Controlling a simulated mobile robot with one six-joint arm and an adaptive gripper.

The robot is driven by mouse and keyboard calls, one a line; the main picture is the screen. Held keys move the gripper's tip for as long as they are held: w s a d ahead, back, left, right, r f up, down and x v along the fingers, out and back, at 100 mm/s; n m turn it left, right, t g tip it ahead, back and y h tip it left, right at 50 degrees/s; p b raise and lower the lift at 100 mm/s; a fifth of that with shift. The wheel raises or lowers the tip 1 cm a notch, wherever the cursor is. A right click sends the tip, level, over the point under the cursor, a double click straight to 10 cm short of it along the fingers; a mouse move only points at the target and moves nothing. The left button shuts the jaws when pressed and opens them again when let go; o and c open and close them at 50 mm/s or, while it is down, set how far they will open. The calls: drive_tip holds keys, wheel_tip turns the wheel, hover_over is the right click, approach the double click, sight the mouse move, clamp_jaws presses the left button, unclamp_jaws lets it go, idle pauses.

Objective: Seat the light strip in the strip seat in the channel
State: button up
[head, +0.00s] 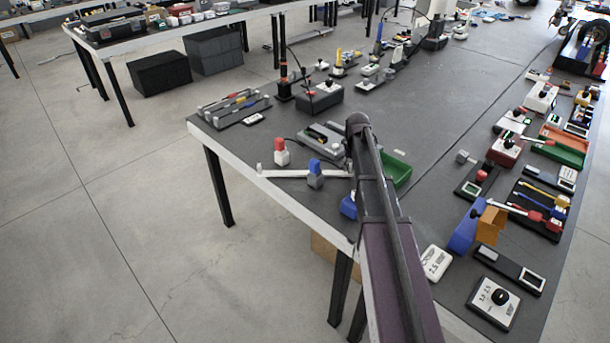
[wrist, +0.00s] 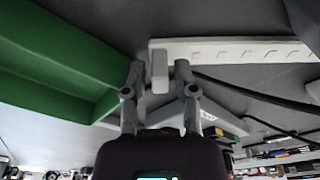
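A long white strip with a row of small pale marks, which looks like the light strip (wrist: 235,53), runs to the right in the wrist view. A light grey upright tab (wrist: 160,72) stands at its left end. My gripper (wrist: 161,72) is open, with one finger on each side of this tab and a narrow gap at each side. I cannot make out the channel or the strip seat clearly.
A green bin (head: 398,168) is close to my gripper; its wall (wrist: 60,60) fills the left of the wrist view. A red-topped block (head: 281,152) and a blue-topped block (head: 315,174) stand by the pale bar. A dark cable (wrist: 245,92) runs near the right finger.

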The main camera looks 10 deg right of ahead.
drive_tip(key=shift+c, duration=0.2)
clamp_jaws()
drive_tip(key=shift+r, duration=0.15)
idle(0.3)
wheel_tip(320, 180, up, 10)
drive_tip(key=p, duration=1)
idle(0.6)
